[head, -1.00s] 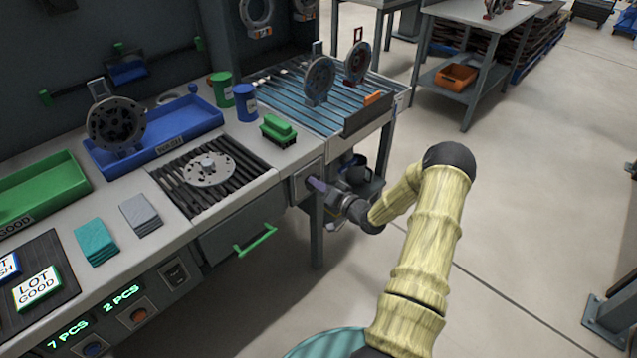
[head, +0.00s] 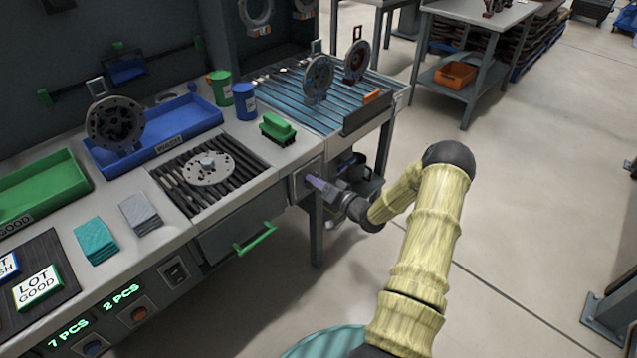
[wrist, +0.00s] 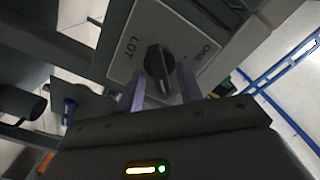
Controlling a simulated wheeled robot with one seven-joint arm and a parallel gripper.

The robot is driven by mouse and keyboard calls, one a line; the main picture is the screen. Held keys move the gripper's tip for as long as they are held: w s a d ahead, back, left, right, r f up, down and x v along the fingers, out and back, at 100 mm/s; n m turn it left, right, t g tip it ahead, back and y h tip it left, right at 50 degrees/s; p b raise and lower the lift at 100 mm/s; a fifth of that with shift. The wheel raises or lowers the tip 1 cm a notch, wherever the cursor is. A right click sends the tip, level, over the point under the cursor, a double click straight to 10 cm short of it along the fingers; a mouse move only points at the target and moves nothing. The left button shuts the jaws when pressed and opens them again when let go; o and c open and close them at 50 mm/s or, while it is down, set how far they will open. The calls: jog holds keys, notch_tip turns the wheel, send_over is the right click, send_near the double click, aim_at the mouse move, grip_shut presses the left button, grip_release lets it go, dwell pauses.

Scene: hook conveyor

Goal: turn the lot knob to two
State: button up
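The lot knob (wrist: 158,61) is a dark round knob with a raised grip, on a light plate marked LOT and ONE in the wrist view. A small pale mark shows on the knob. No TWO label is readable. My gripper (wrist: 160,88) is open, with one purple finger on each side of the knob's near part. I cannot tell whether the fingers touch it. In the head view, my gripper (head: 315,182) is at the plate (head: 301,180) on the bench's right front corner, and the knob is hidden.
A drawer with a green handle (head: 256,239) is left of my gripper. A green brush (head: 278,129) lies on the bench above.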

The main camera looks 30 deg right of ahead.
jog(key=v, duration=1.7)
jog(key=shift+s+p, duration=0.2)
jog(key=shift+p, duration=0.15)
jog(key=shift+w+r, duration=0.1)
jog(key=w+a+r+n+g+h, duration=0.4)
jog(key=w+a+r+g+h, duration=0.15)
jog(key=a+g, duration=0.35)
jog(key=s+a+r+n+g, duration=0.1)
jog(key=s+a+r+g, duration=0.2)
jog(key=s+a+r, duration=0.35)
jog(key=s+a+r+g, duration=0.2)
jog(key=s+a+r, duration=0.1)
jog(key=s+a, duration=0.6)
jog(key=w+p+v, duration=0.2)
jog(key=p+v, duration=0.8)
jog(key=w+a+r+p+v, duration=0.1)
jog(key=w+p+v, duration=0.1)
jog(key=p+v, duration=0.8)
jog(key=shift+r+h+p, duration=0.2)
jog(key=shift+h+p, duration=0.1)
jog(key=shift+h, duration=0.05)
